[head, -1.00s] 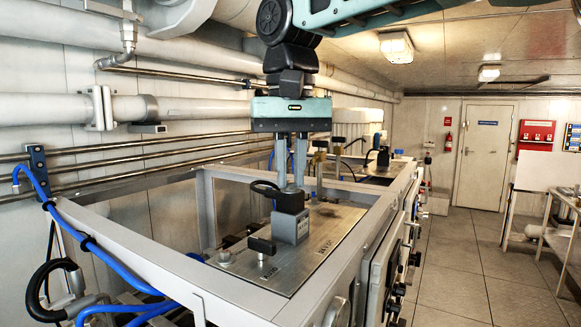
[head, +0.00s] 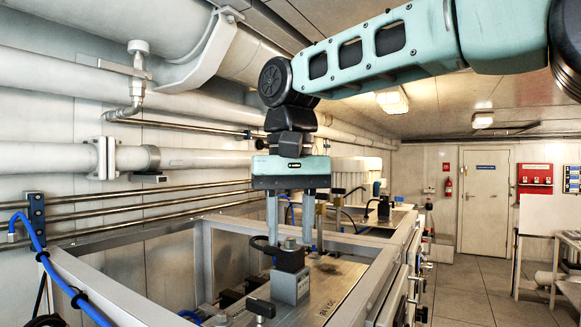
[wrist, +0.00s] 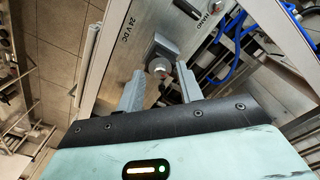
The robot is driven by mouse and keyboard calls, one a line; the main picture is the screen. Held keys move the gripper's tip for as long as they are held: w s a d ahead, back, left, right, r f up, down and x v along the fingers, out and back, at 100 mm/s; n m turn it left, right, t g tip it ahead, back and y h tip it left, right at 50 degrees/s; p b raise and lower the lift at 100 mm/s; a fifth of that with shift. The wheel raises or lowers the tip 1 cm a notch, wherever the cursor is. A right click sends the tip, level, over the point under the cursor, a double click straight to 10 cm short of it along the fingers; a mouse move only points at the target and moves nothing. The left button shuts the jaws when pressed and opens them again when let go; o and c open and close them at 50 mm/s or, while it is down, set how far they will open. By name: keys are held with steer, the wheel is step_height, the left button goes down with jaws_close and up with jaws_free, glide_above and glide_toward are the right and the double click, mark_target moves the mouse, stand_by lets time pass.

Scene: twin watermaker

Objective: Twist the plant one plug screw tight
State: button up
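The plant one plug is a black right-angle connector (head: 287,259) with a cable, seated on a grey square block (head: 290,286) on the metal panel. Its small silver screw (wrist: 158,67) faces up in the wrist view, with the grey block (wrist: 160,48) behind it. My gripper (head: 290,242) is open above the plug, with one finger on each side of the screw. In the wrist view my gripper (wrist: 160,77) shows a gap between each finger and the screw. The plug's black body is mostly hidden there.
The panel (head: 335,282) sits inside a grey metal frame (head: 130,285). A black-handled valve (head: 261,308) stands in front of the block. Brass fittings (head: 320,225) rise close behind my fingers. Blue hoses (wrist: 235,45) run beside the panel. Open floor lies to the right.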

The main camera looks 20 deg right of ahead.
mark_target(291, 238)
step_height(291, 238, up, 17)
steer(key=p, duration=0.2)
steer(key=shift+r, duration=0.2)
stand_by(0.7)
